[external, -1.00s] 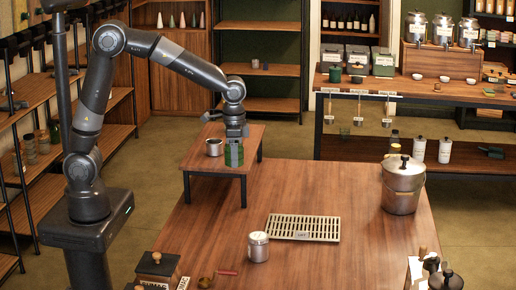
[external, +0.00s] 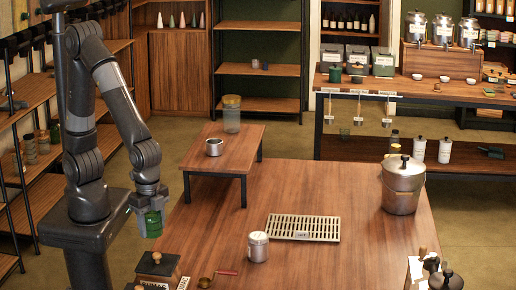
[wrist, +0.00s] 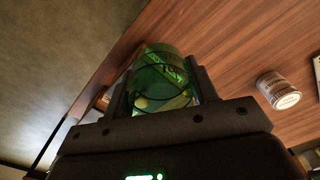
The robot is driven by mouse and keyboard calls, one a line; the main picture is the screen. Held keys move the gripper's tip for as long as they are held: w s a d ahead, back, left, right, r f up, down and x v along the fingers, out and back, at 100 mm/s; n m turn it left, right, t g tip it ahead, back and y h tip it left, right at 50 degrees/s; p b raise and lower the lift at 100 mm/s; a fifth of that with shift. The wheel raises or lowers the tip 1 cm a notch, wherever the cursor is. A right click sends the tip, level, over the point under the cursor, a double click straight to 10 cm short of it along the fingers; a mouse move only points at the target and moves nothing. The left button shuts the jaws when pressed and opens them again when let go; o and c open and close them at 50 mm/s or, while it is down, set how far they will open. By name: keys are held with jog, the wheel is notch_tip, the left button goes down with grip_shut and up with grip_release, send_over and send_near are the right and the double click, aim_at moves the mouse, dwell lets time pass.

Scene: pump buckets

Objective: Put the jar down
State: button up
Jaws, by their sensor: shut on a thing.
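A green glass jar (external: 150,226) is held upright or nearly so below my gripper (external: 150,207), at the left edge of the large table (external: 300,185). My gripper is shut around the jar. In the wrist view the green jar (wrist: 160,72) sits between the two fingers, and its see-through wall shows the table edge beside it. Whether its base touches anything is hidden, but it looks held in the air, partly over the floor.
A metal tin (external: 258,247) and slotted tray (external: 302,228) stand on the large table. A side table (external: 190,160) holds a small metal cup (external: 214,147) and a clear jar (external: 231,116). The table's middle left is clear.

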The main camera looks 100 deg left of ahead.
jog(key=shift+m, duration=0.5)
jog(key=w+a+f, duration=0.1)
jog(key=w+f, duration=0.1)
jog(key=w+a+f, duration=0.2)
jog(key=f, duration=0.1)
jog(key=w+a+f, duration=0.1)
jog(key=a+f, duration=0.1)
jog(key=shift+w+a+f, duration=0.15)
jog(key=shift+w+f, duration=0.25)
jog(key=shift+f, duration=2.05)
jog(key=o, duration=1.1)
jog(key=shift+f, duration=0.1)
